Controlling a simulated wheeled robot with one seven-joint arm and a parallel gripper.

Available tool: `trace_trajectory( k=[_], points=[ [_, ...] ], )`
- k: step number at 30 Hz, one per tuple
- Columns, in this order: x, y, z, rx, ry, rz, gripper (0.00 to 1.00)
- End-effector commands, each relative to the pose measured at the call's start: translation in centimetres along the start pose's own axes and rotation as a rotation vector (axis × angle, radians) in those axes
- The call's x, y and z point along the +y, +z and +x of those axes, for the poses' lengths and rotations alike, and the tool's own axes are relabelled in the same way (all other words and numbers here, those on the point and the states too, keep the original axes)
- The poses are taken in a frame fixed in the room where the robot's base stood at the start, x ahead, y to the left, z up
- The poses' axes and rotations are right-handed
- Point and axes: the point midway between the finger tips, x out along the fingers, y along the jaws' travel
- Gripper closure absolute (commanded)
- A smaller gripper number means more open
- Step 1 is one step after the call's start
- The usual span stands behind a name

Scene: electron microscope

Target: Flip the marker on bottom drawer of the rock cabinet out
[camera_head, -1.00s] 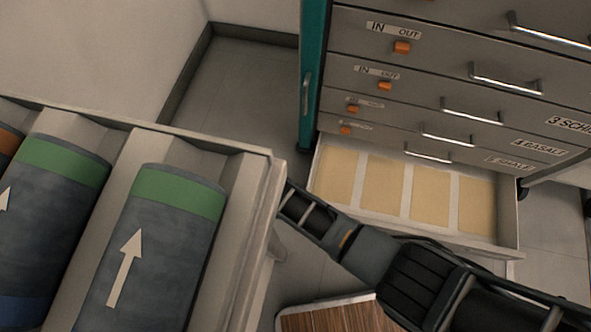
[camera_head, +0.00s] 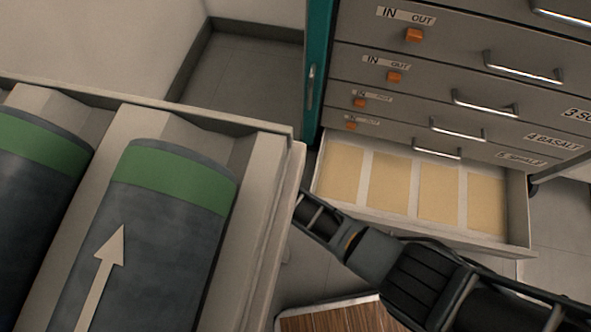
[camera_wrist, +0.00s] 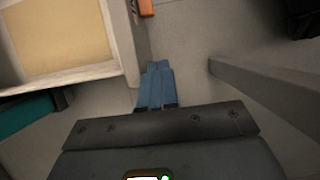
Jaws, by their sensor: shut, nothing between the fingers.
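The grey rock cabinet (camera_head: 450,90) stands at the right of the head view, with orange markers under IN/OUT labels on its closed drawer fronts. The bottom drawer (camera_head: 520,215) is pulled out and shows tan compartments; its outer front is hidden in the head view. In the wrist view the open drawer (camera_wrist: 70,75) fills the upper left. An orange piece, seemingly its marker (camera_wrist: 147,7), shows at the top edge, partly cut off. My gripper (camera_wrist: 157,105) is shut and empty, beside the drawer's corner. In the head view its fingertips are hidden behind the rack.
A pale rack (camera_head: 270,230) holding dark cylinders with green bands (camera_head: 165,235) fills the left foreground, close to my arm. A wooden-topped surface (camera_head: 340,317) lies at the bottom. A teal panel (camera_head: 318,60) borders the cabinet's left side. Floor is open beyond the rack.

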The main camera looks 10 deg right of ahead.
Motion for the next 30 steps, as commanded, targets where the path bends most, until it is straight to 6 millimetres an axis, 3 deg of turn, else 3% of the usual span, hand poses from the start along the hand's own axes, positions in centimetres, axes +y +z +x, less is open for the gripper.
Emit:
trace_trajectory(
  k=[1,4,13,30],
  points=[
    [0.0,-0.1,1.6,-0.002,-0.001,0.001,1.0],
    [0.0,-0.1,3.5,-0.002,-0.001,0.0,1.0],
    [0.0,3.2,4.0,0.001,-0.001,0.003,1.0],
    [0.0,4.2,4.2,0.0,0.0,0.002,1.0]
  ],
)
